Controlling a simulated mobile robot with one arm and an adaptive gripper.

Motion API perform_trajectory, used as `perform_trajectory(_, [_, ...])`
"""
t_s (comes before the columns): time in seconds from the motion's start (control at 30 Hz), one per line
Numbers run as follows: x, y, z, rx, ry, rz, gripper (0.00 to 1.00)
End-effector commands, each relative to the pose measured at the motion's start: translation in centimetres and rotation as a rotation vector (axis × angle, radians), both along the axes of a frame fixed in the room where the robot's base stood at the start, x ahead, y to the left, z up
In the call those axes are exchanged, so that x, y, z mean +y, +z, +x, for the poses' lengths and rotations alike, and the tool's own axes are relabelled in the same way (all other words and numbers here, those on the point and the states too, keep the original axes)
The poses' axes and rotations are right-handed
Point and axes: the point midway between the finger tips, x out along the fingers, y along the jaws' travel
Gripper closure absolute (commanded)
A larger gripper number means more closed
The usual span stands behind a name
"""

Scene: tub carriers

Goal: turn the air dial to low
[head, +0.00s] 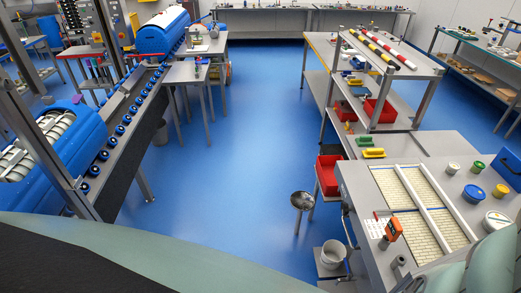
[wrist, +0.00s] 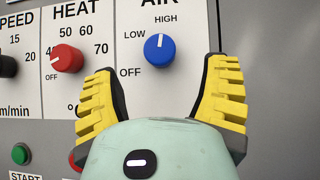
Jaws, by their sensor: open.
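The air dial (wrist: 159,50) is a round blue knob on a white panel in the wrist view. Its white mark points nearly straight up, slightly right, toward the HIGH label. LOW is printed to its upper left and OFF to its lower left. My gripper (wrist: 164,70) is open, its two yellow ribbed fingers spread wide. The dial shows between and just beyond the fingertips, and neither finger appears to touch it. I cannot make out the dial or the gripper's fingers in the head view.
The red heat dial (wrist: 67,58) is close by the left fingertip. A black speed dial (wrist: 6,66) and a green start button (wrist: 20,154) are further left. The head view shows a roller conveyor (head: 118,128) left, workbenches right, and open blue floor (head: 245,130) between.

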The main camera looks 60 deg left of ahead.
Motion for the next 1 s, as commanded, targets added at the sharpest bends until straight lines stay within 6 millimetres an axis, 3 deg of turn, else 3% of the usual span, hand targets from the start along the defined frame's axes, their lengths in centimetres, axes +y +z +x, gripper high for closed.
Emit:
perform_trajectory(0.5, [-2.6, 0.2, 4.9, -0.002, 0.004, -0.002, 0.26])
perform_trajectory(1.0, [-3.2, 0.1, 6.1, -0.001, 0.003, -0.003, 0.26])
